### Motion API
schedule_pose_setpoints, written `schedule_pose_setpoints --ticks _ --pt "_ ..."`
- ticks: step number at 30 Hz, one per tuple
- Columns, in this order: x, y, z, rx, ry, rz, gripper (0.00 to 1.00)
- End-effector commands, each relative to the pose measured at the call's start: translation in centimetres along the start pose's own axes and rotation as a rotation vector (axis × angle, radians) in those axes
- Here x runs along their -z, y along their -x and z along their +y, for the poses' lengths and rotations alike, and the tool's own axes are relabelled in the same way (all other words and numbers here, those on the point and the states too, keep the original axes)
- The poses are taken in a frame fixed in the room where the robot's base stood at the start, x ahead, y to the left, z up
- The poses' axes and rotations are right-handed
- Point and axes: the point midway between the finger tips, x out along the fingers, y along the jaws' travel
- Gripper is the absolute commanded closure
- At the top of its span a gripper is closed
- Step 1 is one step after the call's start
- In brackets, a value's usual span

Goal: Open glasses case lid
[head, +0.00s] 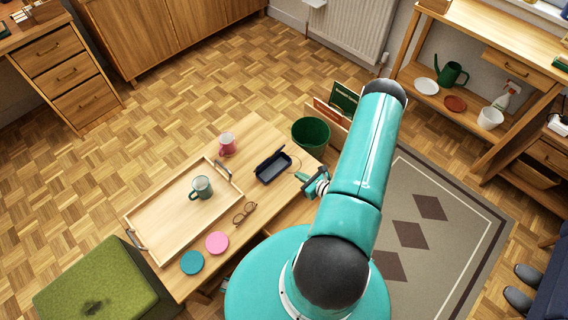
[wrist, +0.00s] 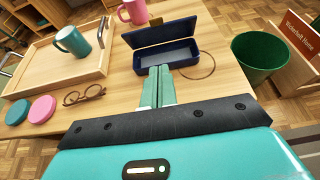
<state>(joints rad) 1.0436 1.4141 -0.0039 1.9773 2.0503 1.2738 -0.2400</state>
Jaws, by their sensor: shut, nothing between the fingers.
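The glasses case (head: 272,166) is a dark blue box on the low wooden table, near its far right edge. In the wrist view the case (wrist: 165,57) shows its hollow inside, with its lid (wrist: 160,33) raised and leaning back at the far side. My gripper (wrist: 159,72) is shut and empty, with its fingertips at the near side of the case. I cannot tell whether they touch it. In the head view my gripper (head: 300,177) is just right of the case, partly hidden by my arm.
A wooden tray (head: 154,207) holds a teal mug (head: 202,187). A pink mug (head: 227,144), glasses (head: 245,213), a pink coaster (head: 217,243) and a teal coaster (head: 192,263) lie around it. A thin ring (wrist: 206,68) lies beside the case. A green bin (head: 311,134) stands beyond the table.

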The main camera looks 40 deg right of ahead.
Motion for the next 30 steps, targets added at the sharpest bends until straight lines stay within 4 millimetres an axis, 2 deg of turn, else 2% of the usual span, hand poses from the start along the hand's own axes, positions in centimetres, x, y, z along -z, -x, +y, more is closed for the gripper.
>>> schedule_pose_setpoints --ticks 5,17,18,24,30 --pt "0.0 -2.1 0.1 -0.005 0.003 0.0 1.0" --pt "0.0 -10.0 0.2 -0.005 0.001 0.0 1.0" --pt "-0.7 -10.5 0.1 -0.004 0.003 -0.001 1.0" --pt "-2.5 -12.3 0.1 -0.002 0.001 0.001 1.0" --pt "-2.9 -12.7 0.1 -0.002 0.0 0.002 1.0"
